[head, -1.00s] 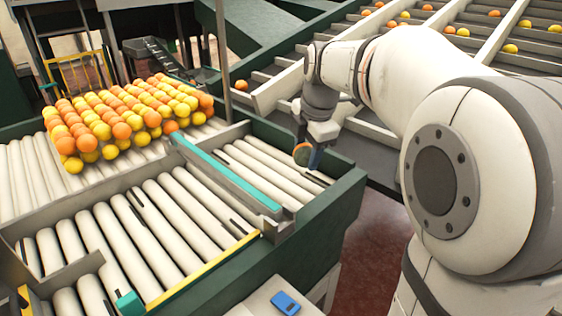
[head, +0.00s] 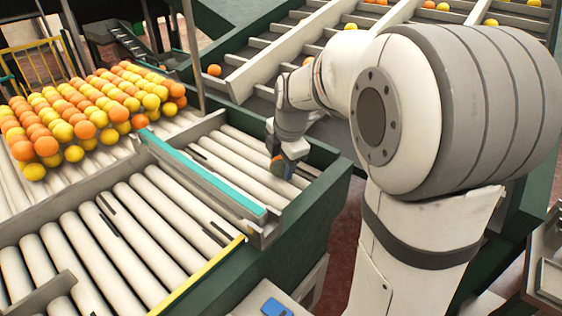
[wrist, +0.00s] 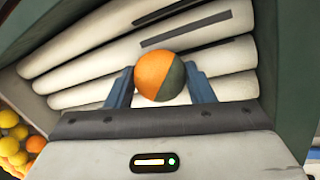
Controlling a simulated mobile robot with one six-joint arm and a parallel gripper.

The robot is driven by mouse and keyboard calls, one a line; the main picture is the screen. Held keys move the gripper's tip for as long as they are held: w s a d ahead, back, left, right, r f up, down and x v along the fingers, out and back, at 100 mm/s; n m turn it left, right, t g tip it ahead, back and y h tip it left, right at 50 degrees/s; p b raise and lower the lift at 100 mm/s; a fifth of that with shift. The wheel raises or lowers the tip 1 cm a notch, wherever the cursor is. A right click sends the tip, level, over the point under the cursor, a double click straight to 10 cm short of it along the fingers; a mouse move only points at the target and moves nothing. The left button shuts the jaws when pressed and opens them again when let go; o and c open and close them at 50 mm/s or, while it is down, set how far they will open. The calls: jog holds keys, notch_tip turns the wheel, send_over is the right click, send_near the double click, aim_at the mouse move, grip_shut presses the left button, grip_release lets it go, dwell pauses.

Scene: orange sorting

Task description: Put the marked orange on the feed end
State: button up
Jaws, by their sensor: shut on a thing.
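The marked orange (wrist: 155,76) is orange on one side and dark grey-green on the other. It sits between the two blue fingers of my gripper (wrist: 160,88) in the wrist view, and the gripper is shut on it. In the head view my gripper (head: 281,167) holds the orange (head: 275,165) over the near-right end of a white roller bed (head: 240,165), behind the teal-topped divider. White rollers lie beneath the orange in the wrist view. The gap between orange and rollers is hard to judge. Which part is the feed end is not labelled in these frames.
A teal-topped rail (head: 205,178) divides the roller beds. A large pile of oranges and yellow fruit (head: 85,110) lies on rollers at left. A dark green side wall (head: 325,200) edges the bed. A blue device (head: 275,307) lies at the bottom.

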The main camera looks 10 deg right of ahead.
jog(key=shift+f, duration=0.1)
jog(key=shift+f, duration=0.15)
jog(key=o, duration=1)
jog(key=v, duration=1.2)
jog(key=shift+r+b, duration=0.2)
jog(key=shift+b, duration=0.1)
